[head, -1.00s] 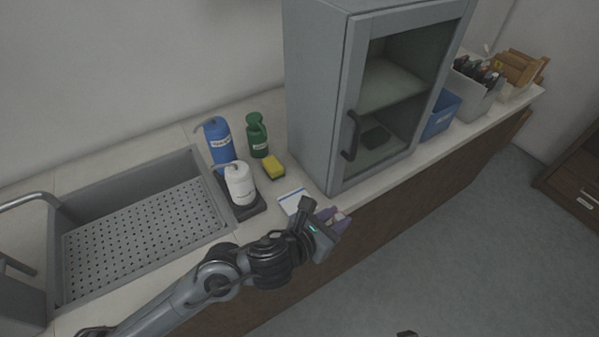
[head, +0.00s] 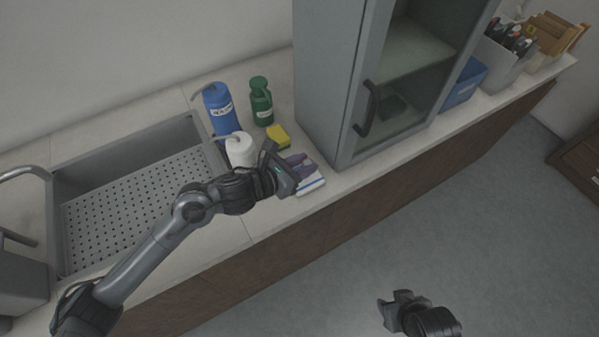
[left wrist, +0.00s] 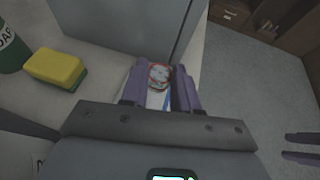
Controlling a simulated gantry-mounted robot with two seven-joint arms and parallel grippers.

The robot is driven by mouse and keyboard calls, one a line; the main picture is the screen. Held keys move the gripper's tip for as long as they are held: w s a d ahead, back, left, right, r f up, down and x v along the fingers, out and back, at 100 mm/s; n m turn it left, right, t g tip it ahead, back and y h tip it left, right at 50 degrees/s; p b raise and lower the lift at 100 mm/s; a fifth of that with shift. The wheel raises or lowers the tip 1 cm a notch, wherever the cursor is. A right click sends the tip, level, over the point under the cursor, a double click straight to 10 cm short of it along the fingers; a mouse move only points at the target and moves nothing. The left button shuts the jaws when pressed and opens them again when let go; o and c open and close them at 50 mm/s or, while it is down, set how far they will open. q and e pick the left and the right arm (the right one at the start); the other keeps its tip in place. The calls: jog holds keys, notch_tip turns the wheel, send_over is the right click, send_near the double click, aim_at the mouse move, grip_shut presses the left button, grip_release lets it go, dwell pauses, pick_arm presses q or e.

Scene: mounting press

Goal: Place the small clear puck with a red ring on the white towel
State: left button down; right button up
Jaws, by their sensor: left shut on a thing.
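My left gripper (head: 299,164) is over the white towel (head: 312,185), which lies on the counter in front of the cabinet and has a blue stripe. In the left wrist view the purple fingers (left wrist: 160,80) are shut on the small clear puck with a red ring (left wrist: 159,73). The towel (left wrist: 157,100) shows below and between the fingers. I cannot tell whether the puck touches it. In the head view the puck is hidden by the gripper. My right gripper (left wrist: 303,147) is open and empty, off to the right over the floor.
A grey cabinet (head: 325,90) with a glass door stands just behind and right of the towel. A yellow sponge (head: 278,136), white bottle (head: 240,150), blue bottle (head: 219,110) and green bottle (head: 261,102) stand left of it. A sink (head: 140,190) is further left.

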pick_arm(q)
jog(key=shift+w+a+f, duration=0.25)
jog(key=shift+a+f, duration=0.05)
jog(key=shift+a, duration=0.1)
jog(key=shift+f+b, duration=0.45)
jog(key=shift+f, duration=1.55)
jog(key=shift+f, duration=0.15)
jog(key=c, duration=0.8)
grip_release()
